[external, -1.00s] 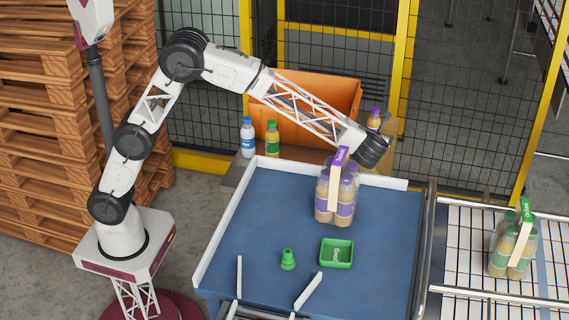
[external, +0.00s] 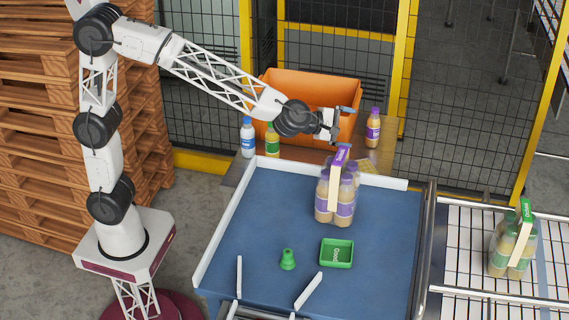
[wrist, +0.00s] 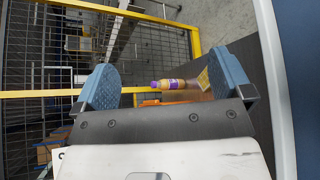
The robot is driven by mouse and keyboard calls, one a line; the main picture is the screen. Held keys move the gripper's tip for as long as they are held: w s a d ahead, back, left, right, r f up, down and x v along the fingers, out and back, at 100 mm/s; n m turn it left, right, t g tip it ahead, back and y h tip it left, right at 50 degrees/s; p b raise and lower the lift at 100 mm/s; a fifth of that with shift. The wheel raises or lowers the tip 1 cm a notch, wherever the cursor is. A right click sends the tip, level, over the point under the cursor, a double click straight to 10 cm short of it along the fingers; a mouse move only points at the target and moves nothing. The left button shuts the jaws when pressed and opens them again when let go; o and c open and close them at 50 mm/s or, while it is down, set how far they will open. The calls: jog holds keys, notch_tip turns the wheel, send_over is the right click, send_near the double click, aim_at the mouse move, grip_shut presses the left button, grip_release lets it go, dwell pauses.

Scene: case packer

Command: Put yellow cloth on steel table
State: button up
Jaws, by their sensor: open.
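My gripper (external: 346,126) is open and empty, level above the back edge of the blue work surface, pointing right. Its two blue-grey fingers stand wide apart in the wrist view (wrist: 164,78). A bottle with a purple label (wrist: 172,84) shows between them, farther off, and stands on the brown table (external: 388,156) in the external view. A small yellow patch (wrist: 203,78) shows beside the bottle's base, partly hidden by a finger; I cannot tell whether it is the yellow cloth.
A purple-labelled bottle pack (external: 336,196) stands on the blue surface (external: 260,215) below my gripper. A green tray (external: 337,253) and green cup (external: 287,260) lie in front. An orange bin (external: 300,95) is behind; a green-labelled pack (external: 512,245) is on the right conveyor.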

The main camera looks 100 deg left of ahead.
jog(key=s+d+f+m+g+h, duration=0.1)
jog(key=s+d+m+h, duration=0.2)
jog(key=s+d+m, duration=0.4)
jog(key=s+d+f+m+g+h, duration=0.1)
jog(key=s+d+m+h, duration=0.15)
jog(key=s+m, duration=0.4)
jog(key=s+d+f+m+g+h, duration=0.1)
jog(key=s+d+m+h, duration=0.3)
jog(key=s, duration=0.6)
jog(key=s+f+m+g+y, duration=0.1)
jog(key=s+f+m+g, duration=0.1)
jog(key=s, duration=0.7)
jog(key=s+d+f+m+g+y, duration=0.1)
jog(key=s+f+m+g, duration=0.1)
jog(key=s+f+m, duration=0.3)
jog(key=s+f+m+g+y, duration=0.1)
jog(key=s+f+m+g, duration=0.2)
jog(key=s, duration=1)
jog(key=m, duration=0.2)
jog(key=shift+s+d+f+m, duration=0.3)
jog(key=shift+m, duration=0.05)
